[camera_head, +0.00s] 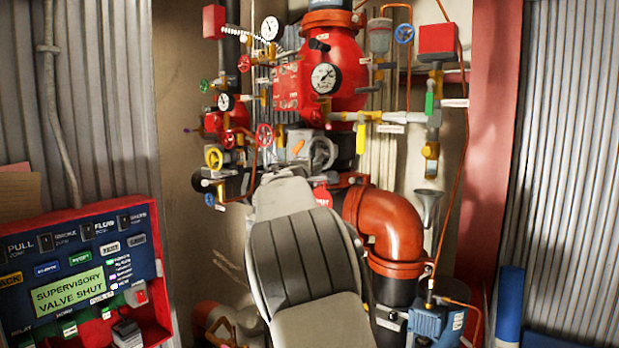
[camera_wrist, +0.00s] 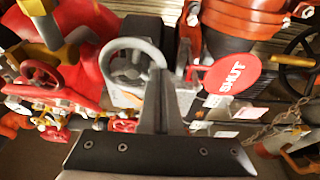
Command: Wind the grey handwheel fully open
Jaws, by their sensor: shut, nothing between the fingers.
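The grey handwheel (camera_head: 323,152) sits in the middle of the pipework in the head view, partly behind my arm. In the wrist view the grey handwheel (camera_wrist: 114,65) shows as a spoked ring, its opening facing me. My gripper (camera_wrist: 160,78) is shut and empty. Its fingertips overlap the lower right part of the wheel's rim in the wrist view; I cannot tell whether they touch it. In the head view my arm hides the fingers. A red round tag reading SHUT (camera_wrist: 232,73) hangs right of the wheel.
A large orange pipe elbow (camera_head: 390,225) is at the right. A red-framed panel (camera_head: 160,285) at lower left has a green display reading SUPERVISORY VALVE SHUT (camera_head: 68,293). A chain (camera_wrist: 275,133) hangs at right.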

